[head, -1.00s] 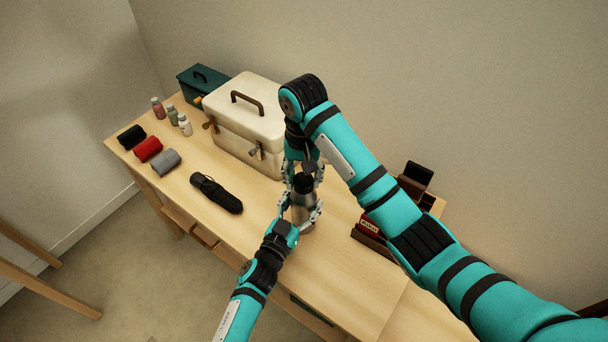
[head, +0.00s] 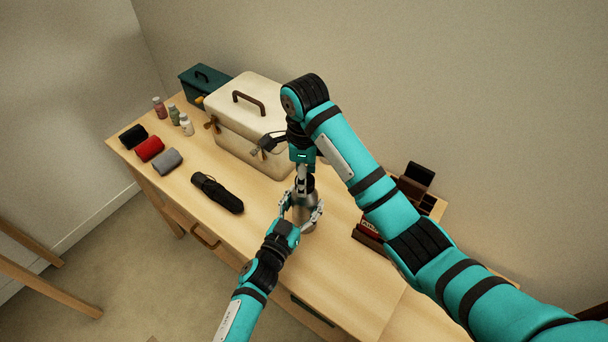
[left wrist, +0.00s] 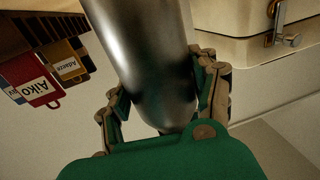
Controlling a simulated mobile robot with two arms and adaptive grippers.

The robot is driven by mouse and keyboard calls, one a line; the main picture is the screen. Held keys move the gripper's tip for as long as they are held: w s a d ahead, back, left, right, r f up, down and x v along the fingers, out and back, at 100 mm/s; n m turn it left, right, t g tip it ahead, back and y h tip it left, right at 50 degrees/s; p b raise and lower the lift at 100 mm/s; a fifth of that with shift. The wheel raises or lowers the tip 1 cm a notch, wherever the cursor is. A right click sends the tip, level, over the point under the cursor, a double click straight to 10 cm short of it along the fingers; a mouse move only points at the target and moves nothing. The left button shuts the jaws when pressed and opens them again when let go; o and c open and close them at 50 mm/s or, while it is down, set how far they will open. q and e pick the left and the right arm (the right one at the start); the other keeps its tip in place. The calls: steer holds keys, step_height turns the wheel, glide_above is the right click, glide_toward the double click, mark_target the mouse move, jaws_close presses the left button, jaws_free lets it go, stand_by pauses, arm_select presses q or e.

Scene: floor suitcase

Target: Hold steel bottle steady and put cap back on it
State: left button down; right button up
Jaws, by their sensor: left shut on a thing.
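The steel bottle (head: 308,214) stands upright on the table in the head view. My left gripper (head: 301,212) is shut around its body from the front. The left wrist view shows the bottle's grey metal side (left wrist: 145,55) between the two fingers of my left gripper (left wrist: 165,95). The black cap (head: 309,183) is at the bottle's top, partly hidden behind a finger of my right gripper (head: 303,183). The right gripper points down from above, seen edge-on, so its opening is hidden. I cannot tell how firmly the cap is seated.
A cream case (head: 236,133) stands behind, with a dark green box (head: 201,84) beyond it. A black umbrella (head: 217,193) lies left of the bottle. Rolled cloths and small bottles are farther left. A dark organizer (head: 372,238) with cards stands to the right.

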steer(key=shift+o, duration=1)
steer(key=shift+r, duration=0.1)
steer(key=shift+w+r, duration=0.15)
steer(key=shift+r, duration=0.5)
step_height(320, 180, up, 10)
steer(key=shift+r, duration=0.25)
arm_select(q)
steer(key=shift+c, duration=1.1)
jaws_free()
steer(key=v, duration=1.2)
